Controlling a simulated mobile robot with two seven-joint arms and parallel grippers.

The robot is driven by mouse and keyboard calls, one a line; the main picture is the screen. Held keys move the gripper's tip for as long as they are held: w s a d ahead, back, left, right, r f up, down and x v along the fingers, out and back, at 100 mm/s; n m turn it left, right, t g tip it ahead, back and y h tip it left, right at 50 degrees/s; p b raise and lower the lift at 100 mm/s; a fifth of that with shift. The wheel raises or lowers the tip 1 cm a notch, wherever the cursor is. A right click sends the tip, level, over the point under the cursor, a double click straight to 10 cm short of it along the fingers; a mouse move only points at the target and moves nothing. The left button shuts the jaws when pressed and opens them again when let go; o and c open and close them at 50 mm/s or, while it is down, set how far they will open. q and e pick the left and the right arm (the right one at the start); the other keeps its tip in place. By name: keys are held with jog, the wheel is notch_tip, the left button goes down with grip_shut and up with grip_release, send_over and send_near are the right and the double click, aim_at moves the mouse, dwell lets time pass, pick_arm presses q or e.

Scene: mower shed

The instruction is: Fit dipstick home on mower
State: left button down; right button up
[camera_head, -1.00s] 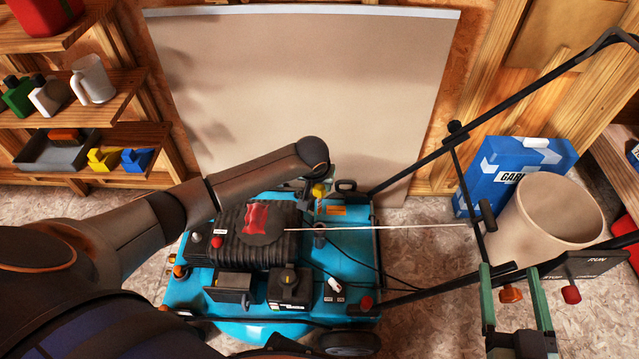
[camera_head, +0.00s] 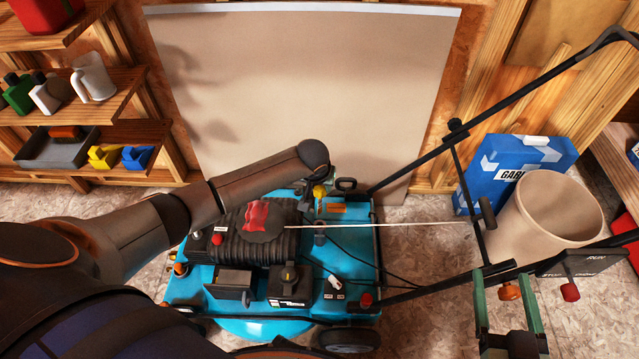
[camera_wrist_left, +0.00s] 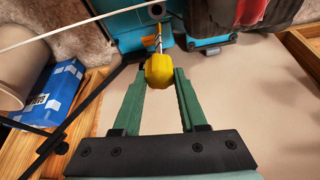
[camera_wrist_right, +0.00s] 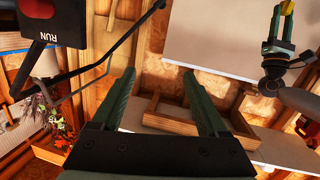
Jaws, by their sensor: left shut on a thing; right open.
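The dipstick has a yellow knob (camera_head: 319,191) and a thin metal rod. In the left wrist view the knob (camera_wrist_left: 159,71) sits between the fingertips of my left gripper (camera_wrist_left: 158,80), which is shut on it. The rod points toward the dark round top of a tube (camera_wrist_left: 157,10) on the mower; I cannot tell whether its tip is inside. In the head view my left wrist hides the fingers. The blue mower (camera_head: 345,265) has a grey upright tube (camera_head: 319,236) beside the black engine cover. My right gripper (camera_head: 505,285) is open and empty by the mower's handle.
A white cord (camera_head: 400,225) stretches from the engine to the black handlebar (camera_head: 510,100). A beige bin (camera_head: 548,215) and a blue box (camera_head: 510,170) stand at right. A pale board (camera_head: 300,80) leans behind the mower. Shelves (camera_head: 90,110) are at left.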

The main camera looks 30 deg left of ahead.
aim_at(319, 196)
pick_arm(q)
jog(key=shift+f, duration=0.6)
jog(key=shift+f+b, duration=1)
jog(key=shift+f, duration=0.65)
pick_arm(e)
notch_tip(319, 196, up, 14)
jog(key=s+n+t+y, duration=0.1)
jog(key=n+t+y, duration=0.2)
jog(key=t+y, duration=0.1)
jog(key=shift+s+a+r+n+t, duration=0.25)
jog(key=shift+s+a+n+t, duration=0.15)
jog(key=shift+t, duration=0.3)
jog(key=shift+w, duration=0.2)
pick_arm(q)
jog(key=shift+r+p, duration=0.1)
jog(key=shift+p, duration=0.3)
pick_arm(e)
jog(key=shift+r, duration=0.45)
jog(key=shift+r, duration=0.2)
pick_arm(q)
jog(key=shift+p, duration=0.5)
pick_arm(e)
jog(key=shift+r, duration=0.3)
